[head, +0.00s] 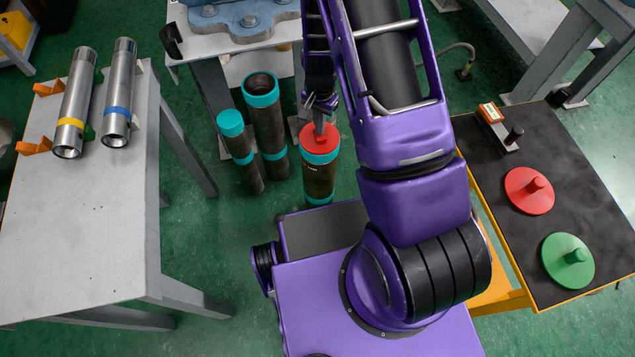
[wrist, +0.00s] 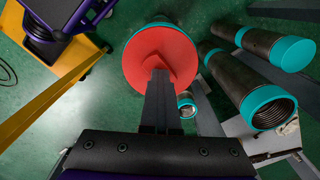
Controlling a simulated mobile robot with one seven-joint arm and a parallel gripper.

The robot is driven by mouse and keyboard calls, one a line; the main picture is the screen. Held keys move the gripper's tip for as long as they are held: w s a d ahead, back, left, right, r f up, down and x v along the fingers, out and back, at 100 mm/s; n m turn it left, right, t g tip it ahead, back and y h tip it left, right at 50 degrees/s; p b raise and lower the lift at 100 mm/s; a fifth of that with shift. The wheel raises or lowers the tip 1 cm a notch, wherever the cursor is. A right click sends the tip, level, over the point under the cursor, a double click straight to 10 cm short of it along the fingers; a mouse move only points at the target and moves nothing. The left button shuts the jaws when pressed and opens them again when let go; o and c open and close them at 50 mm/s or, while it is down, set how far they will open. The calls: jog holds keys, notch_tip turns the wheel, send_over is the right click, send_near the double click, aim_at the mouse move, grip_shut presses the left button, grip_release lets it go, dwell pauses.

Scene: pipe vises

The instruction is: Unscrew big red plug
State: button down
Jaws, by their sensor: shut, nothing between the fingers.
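A red plug (head: 320,138) sits in the teal-rimmed top of an upright dark pipe (head: 320,180) standing on the floor. In the wrist view the red plug (wrist: 150,50) faces me as a wide disc with part of the teal rim around it. My gripper (head: 320,127) is over the plug, pointing down at it. In the wrist view my gripper (wrist: 160,74) shows as two grey fingers pressed together, with tips in front of the disc's middle. They hold nothing. I cannot tell whether the tips touch the plug.
Two teal-collared pipes, one capped (head: 230,123) and one open (head: 261,90), stand left of the plugged pipe. A black-topped cart (head: 610,200) at right holds another red plug (head: 530,190) and a green plug (head: 567,260). A grey table (head: 60,230) at left holds two metal pipes.

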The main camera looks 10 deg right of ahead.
jog(key=n, duration=0.3)
jog(key=shift+n, duration=0.4)
jog(key=shift+n, duration=0.8)
jog(key=n, duration=0.4)
jog(key=shift+r, duration=0.1)
jog(key=n, duration=0.8)
jog(key=shift+n, duration=0.4)
jog(key=c, duration=1.1)
grip_release()
